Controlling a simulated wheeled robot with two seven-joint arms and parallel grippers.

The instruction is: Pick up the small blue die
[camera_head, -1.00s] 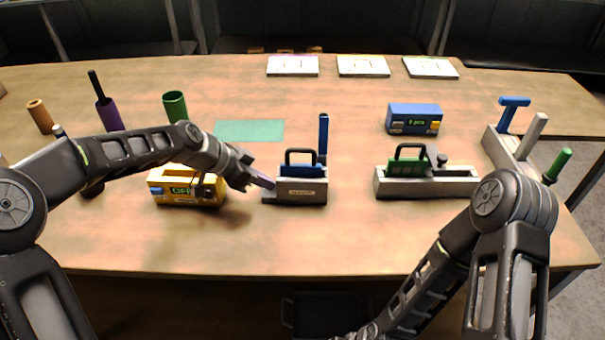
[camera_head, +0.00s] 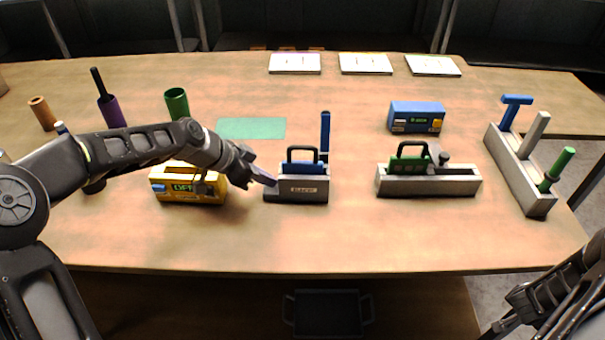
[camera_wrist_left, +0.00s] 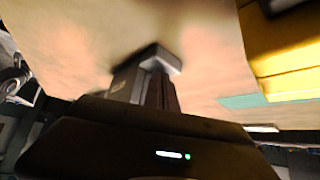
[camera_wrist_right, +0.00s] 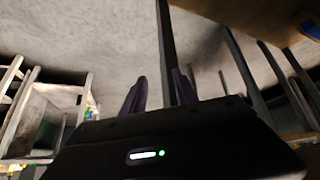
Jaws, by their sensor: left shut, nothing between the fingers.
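The small blue die (camera_head: 302,167), with a black loop handle, sits upright in a small grey holder (camera_head: 303,190) at the middle of the table. My left gripper (camera_head: 271,181) is shut and empty at the left end of this holder, left of the die. I cannot tell whether its tips touch the holder. In the left wrist view its fingers (camera_wrist_left: 145,85) are together, and the die cannot be made out there. My right gripper (camera_wrist_right: 160,90) is open and empty in the right wrist view, pointing away from the table objects.
A yellow box (camera_head: 188,185) stands under my left forearm. A green die (camera_head: 408,162) sits in a longer grey holder (camera_head: 430,186) to the right. A blue upright bar (camera_head: 325,132) stands behind the small die. The table front is clear.

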